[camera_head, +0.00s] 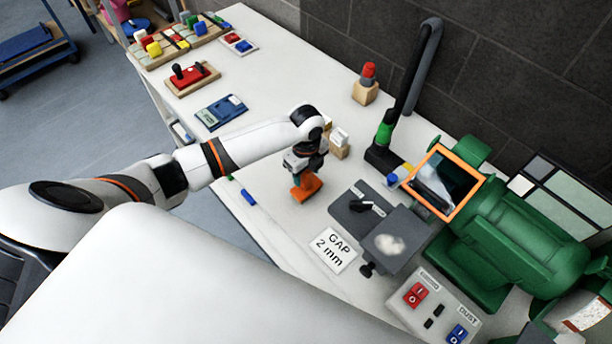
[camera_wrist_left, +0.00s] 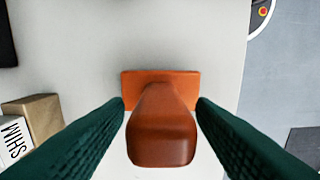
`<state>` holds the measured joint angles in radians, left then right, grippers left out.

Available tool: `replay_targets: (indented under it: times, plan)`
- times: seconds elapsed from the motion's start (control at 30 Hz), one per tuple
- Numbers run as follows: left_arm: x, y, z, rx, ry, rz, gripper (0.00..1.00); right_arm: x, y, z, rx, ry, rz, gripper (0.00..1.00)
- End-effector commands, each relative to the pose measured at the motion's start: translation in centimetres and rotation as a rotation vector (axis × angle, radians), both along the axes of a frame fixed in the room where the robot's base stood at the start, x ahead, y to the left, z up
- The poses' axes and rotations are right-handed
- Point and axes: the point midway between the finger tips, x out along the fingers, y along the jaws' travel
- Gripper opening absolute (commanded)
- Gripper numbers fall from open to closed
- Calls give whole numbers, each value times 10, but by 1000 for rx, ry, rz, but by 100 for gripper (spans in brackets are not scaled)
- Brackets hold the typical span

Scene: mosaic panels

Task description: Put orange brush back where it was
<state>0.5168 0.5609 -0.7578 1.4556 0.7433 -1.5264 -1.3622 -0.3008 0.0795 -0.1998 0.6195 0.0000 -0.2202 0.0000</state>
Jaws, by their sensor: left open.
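The orange brush (camera_head: 304,189) stands on the white table, below my left gripper (camera_head: 303,163). In the left wrist view the brush (camera_wrist_left: 162,130) shows a brown-orange handle rising from a wider flat orange base. The two green fingers of my left gripper (camera_wrist_left: 161,108) are spread, one on each side of the handle, with a gap to each finger at the handle's top. The bristles are not visible. My right gripper is not in view.
A wooden block labelled SHIM (camera_wrist_left: 38,115) stands close to the left finger. A green grinder (camera_head: 510,235), a GAP 2 mm card (camera_head: 328,249) and a switch box (camera_head: 432,305) lie to the right. A blue piece (camera_head: 248,197) lies near the table's front edge.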

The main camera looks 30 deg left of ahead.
Motion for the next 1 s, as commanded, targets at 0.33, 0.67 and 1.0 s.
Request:
replay_targets:
  times: [0.33,0.67,1.0]
  plan:
    - [1,1,73,1,-4,-1,51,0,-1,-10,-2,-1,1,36]
    - [0,0,97,0,0,-1,51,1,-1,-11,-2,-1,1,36]
    - [0,0,97,1,1,0,51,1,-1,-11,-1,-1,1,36]
